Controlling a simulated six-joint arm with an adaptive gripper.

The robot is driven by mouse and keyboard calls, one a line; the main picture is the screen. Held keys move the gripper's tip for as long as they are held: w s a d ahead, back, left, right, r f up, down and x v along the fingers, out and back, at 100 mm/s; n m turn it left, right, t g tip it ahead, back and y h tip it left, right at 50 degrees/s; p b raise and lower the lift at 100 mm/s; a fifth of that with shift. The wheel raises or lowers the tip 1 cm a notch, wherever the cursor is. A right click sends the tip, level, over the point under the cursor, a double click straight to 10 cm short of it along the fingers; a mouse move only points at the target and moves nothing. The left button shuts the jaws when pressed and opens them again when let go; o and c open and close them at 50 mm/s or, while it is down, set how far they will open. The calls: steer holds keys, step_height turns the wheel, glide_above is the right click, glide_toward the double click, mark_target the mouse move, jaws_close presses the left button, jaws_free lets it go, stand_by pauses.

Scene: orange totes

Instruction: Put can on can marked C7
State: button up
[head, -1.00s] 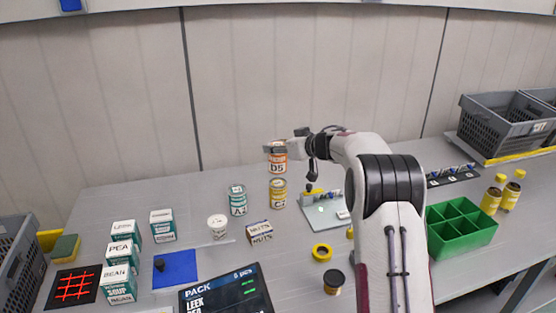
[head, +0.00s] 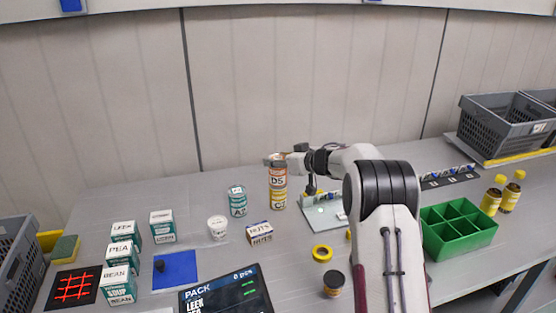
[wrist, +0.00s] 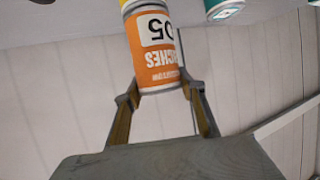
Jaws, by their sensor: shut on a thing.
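An orange can marked D5 (head: 278,176) is upright, directly above the yellow can marked C7 (head: 278,200). In the head view the two line up and appear to touch, with no gap visible. My gripper (head: 279,158) is shut on the upper part of the orange can. In the wrist view the orange can (wrist: 158,50) is between the two fingers (wrist: 160,92), and a sliver of yellow shows past its far end. The C7 can stands on the table; its top is hidden by the D5 can.
A teal can marked A2 (head: 237,201) stands to the left, apart. A white cup (head: 217,227) and a nuts box (head: 259,232) are in front. A grey board with a fixture (head: 322,212) lies close on the right. A green divided tray (head: 457,228) is further right.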

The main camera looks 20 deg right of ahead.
steer(key=shift+f, duration=0.1)
stand_by(0.3)
steer(key=o, duration=1.4)
steer(key=shift+s+d+r, duration=0.1)
steer(key=shift+s+r, duration=0.1)
steer(key=shift+r, duration=0.05)
steer(key=v, duration=1.1)
steer(key=shift+s+r, duration=0.15)
steer(key=shift+s, duration=0.05)
steer(key=shift+r, duration=0.1)
